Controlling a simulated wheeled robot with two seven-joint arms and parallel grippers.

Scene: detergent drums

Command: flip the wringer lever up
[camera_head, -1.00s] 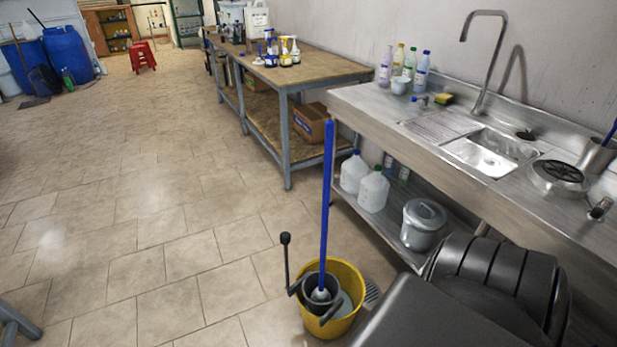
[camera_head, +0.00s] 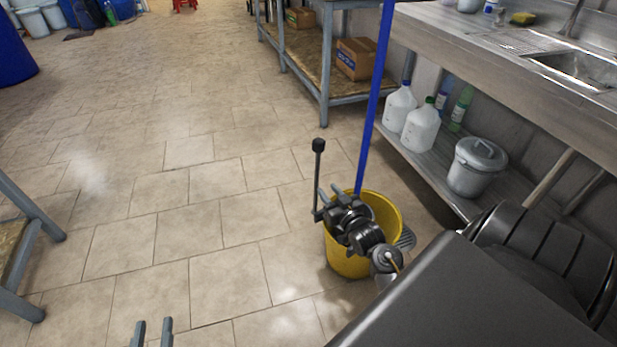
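The wringer lever (camera_head: 317,180) is a dark upright rod with a black block-shaped knob on top. It rises at the left side of the yellow mop bucket (camera_head: 348,262). The blue mop handle (camera_head: 375,95) leans up out of the bucket. My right gripper (camera_head: 329,193) is over the bucket's left rim, its two grey fingers apart, just right of the lever's lower shaft. I cannot tell whether it touches the lever. My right wrist hides most of the wringer and the bucket's inside. My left gripper (camera_head: 153,332) is open and empty at the bottom edge, well left of the bucket.
A steel sink counter (camera_head: 520,75) with jugs (camera_head: 421,130) and a lidded grey pail (camera_head: 476,168) on its lower shelf stands right of the bucket. A workbench leg (camera_head: 324,95) is behind it. Tiled floor left of the bucket is clear.

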